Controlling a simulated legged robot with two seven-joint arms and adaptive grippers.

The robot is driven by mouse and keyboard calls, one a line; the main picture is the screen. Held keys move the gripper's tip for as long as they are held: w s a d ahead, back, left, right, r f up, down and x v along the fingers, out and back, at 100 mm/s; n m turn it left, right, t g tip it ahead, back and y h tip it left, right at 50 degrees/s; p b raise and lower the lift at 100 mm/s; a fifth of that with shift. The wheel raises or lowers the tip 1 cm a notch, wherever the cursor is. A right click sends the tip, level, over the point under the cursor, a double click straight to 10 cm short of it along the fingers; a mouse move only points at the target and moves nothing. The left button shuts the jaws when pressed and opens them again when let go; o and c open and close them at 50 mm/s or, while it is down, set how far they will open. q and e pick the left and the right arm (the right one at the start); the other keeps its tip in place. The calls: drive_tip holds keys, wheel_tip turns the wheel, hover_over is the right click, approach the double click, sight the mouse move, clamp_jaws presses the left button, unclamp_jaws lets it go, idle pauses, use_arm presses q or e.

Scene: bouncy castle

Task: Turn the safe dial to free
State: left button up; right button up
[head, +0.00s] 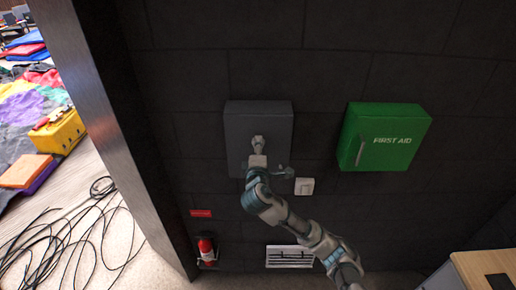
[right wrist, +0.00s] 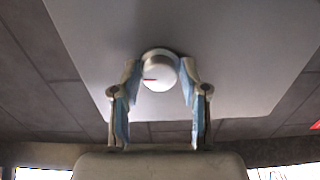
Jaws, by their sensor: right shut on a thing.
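The safe (head: 236,120) is a dark grey box on the dark block wall. It also fills most of the right wrist view as a pale panel (right wrist: 235,50). The dial (right wrist: 159,72) is a round white knob with a small red mark on its left side. My right gripper (right wrist: 159,78) has one finger on each side of the dial and is shut on it. In the head view my right gripper (head: 258,143) is in front of the safe and covers most of the dial. My left gripper is in neither view.
A green first aid box (head: 385,137) hangs to the right of the safe. A small white switch (head: 304,186), a fire extinguisher (head: 207,250) and a vent (head: 289,256) are lower down. Cables (head: 75,240) lie on the left floor. A wooden-topped cabinet (head: 480,270) stands at lower right.

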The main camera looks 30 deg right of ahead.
drive_tip(key=shift+f+m, duration=0.2)
drive_tip(key=shift+m, duration=0.1)
drive_tip(key=m, duration=1.7)
drive_tip(key=shift+a, duration=0.1)
idle(0.5)
drive_tip(key=o, duration=1.2)
drive_tip(key=shift+w, duration=0.15)
drive_tip(key=shift+c, duration=0.2)
